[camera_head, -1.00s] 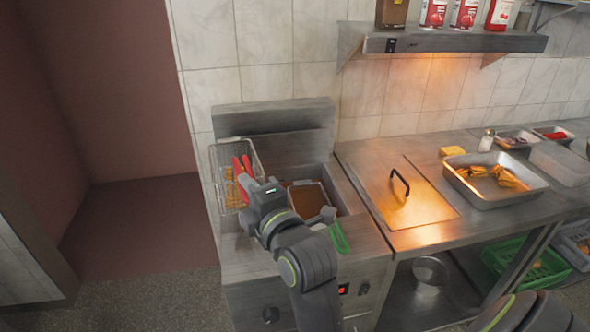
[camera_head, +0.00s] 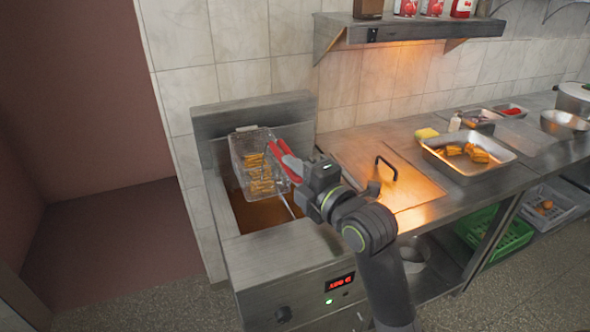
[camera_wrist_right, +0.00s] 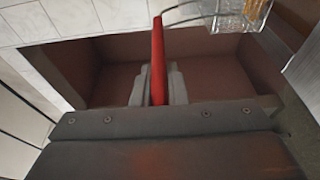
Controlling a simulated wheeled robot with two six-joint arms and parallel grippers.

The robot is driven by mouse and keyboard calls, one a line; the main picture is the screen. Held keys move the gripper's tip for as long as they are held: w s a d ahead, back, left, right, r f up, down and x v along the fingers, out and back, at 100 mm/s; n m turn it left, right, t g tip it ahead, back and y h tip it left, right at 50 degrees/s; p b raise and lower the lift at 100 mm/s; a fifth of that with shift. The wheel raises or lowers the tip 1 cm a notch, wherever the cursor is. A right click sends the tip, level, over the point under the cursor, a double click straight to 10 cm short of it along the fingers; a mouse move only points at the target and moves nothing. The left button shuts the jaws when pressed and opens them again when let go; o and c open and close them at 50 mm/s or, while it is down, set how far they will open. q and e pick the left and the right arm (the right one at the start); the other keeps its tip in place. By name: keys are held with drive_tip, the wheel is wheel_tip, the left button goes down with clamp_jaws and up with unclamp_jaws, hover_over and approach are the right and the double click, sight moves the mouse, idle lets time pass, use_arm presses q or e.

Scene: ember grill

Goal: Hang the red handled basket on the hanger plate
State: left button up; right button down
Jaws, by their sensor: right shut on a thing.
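The red handled basket (camera_head: 251,164) is a wire basket with golden fries inside. In the head view it is over the fryer's oil well, near the upright metal back plate (camera_head: 215,124), which I take as the hanger plate. A pale hook piece at its far rim overlaps the plate's lower part; I cannot tell whether it touches. My right gripper (camera_head: 300,180) is shut on the red handle (camera_head: 283,156). In the right wrist view the handle (camera_wrist_right: 158,50) stands between the finger pads, and the basket's corner (camera_wrist_right: 243,14) shows at the top. My left gripper is out of view.
Brown oil (camera_head: 262,215) shows in the fryer below the basket. A metal counter with a black-handled lid (camera_head: 386,168) lies right of the fryer, with a tray of food (camera_head: 432,150) further right. A shelf (camera_head: 400,33) hangs above. Open floor lies left.

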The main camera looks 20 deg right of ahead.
drive_tip(key=shift+w+a+f+b, duration=0.1)
drive_tip(key=shift+w+f+b, duration=0.45)
drive_tip(key=shift+w, duration=0.25)
drive_tip(key=shift+w+f+b, duration=0.45)
drive_tip(key=shift+w+b, duration=0.15)
drive_tip(key=shift+w, duration=0.25)
drive_tip(key=shift+w+a+f+b, duration=0.1)
drive_tip(key=shift+w+f+b, duration=0.45)
drive_tip(key=shift+w, duration=0.25)
drive_tip(key=shift+f+b, duration=0.65)
drive_tip(key=c, duration=1.4)
unclamp_jaws()
drive_tip(key=shift+o, duration=0.2)
drive_tip(key=p+v, duration=0.6)
drive_tip(key=v, duration=1.1)
drive_tip(key=shift+s, duration=0.25)
